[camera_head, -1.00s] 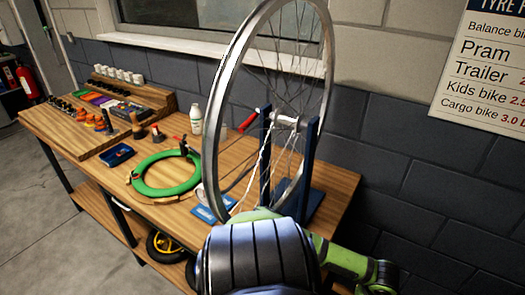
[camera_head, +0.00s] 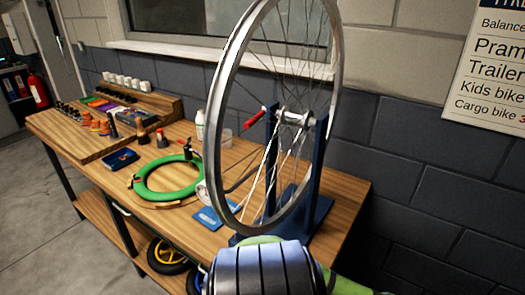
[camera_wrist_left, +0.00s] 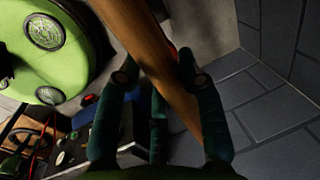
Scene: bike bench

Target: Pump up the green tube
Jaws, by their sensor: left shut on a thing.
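The green tube (camera_head: 165,196) lies as a ring on the wooden workbench (camera_head: 330,186), left of the wheel. A small dark fitting (camera_head: 188,152) stands at its far right edge. A thin brownish line runs along its near side; I cannot tell whether it is a hose. My left gripper (camera_wrist_left: 163,78) shows only in the left wrist view. My right gripper is not in view.
A large spoked wheel (camera_head: 219,110) stands upright in a blue stand (camera_head: 318,165). A blue tray (camera_head: 120,159), a white bottle (camera_head: 200,124) and a wooden rack (camera_head: 160,97) are on the bench. A yellow-rimmed wheel (camera_head: 168,252) is below. Grey floor is clear at left.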

